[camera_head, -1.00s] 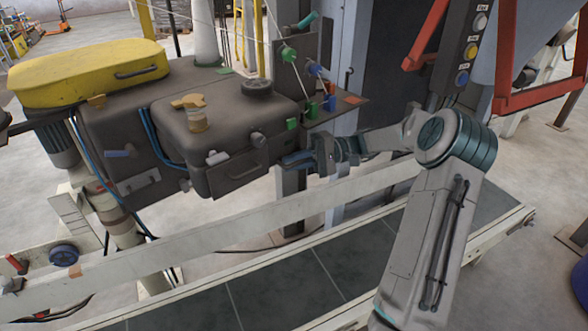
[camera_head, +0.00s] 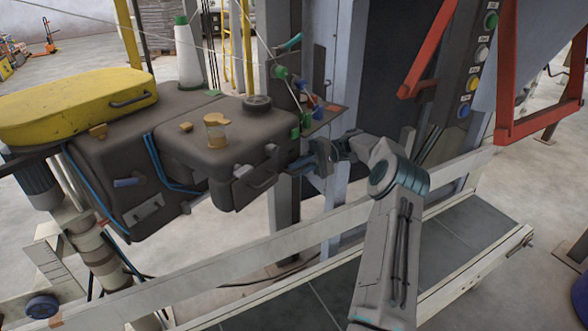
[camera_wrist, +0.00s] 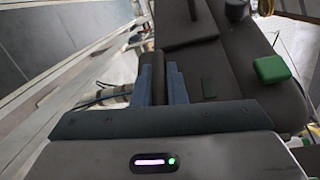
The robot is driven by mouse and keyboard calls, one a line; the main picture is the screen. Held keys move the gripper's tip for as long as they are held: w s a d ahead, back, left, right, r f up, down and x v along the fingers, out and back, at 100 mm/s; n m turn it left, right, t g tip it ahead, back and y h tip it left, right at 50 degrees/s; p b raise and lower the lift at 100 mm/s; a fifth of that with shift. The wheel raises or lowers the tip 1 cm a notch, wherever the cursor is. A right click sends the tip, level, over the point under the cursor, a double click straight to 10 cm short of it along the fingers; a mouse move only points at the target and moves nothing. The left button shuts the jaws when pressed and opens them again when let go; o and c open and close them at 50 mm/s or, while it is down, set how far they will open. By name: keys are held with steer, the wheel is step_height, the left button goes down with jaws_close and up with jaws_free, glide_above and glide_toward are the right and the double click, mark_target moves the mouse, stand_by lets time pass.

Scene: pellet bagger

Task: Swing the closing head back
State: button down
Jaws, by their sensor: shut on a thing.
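The closing head (camera_head: 220,150) is a dark grey-brown machine body in the left half of the head view, above the conveyor. A yellow cover (camera_head: 80,103) sits on its left part. My gripper (camera_head: 325,152) is at the right end of the head, level with its body. In the wrist view my two blue-grey fingers (camera_wrist: 158,85) are closed either side of a dark bar (camera_wrist: 159,66), which appears to be a handle of the head. The far end of this bar and its joint to the head are hidden in the head view.
A pale rail (camera_head: 200,284) runs along the dark conveyor belt (camera_head: 300,305) below the head and my arm. A grey column (camera_head: 284,205) stands behind the gripper. A red frame (camera_head: 548,128) and a button panel (camera_head: 477,65) stand at the right.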

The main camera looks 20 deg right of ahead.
steer(key=shift+w+r, duration=0.3)
steer(key=shift+r, duration=0.05)
steer(key=c, duration=1.5)
jaws_free()
steer(key=shift+w+d, duration=0.1)
steer(key=shift+d, duration=0.1)
steer(key=shift+f, duration=0.1)
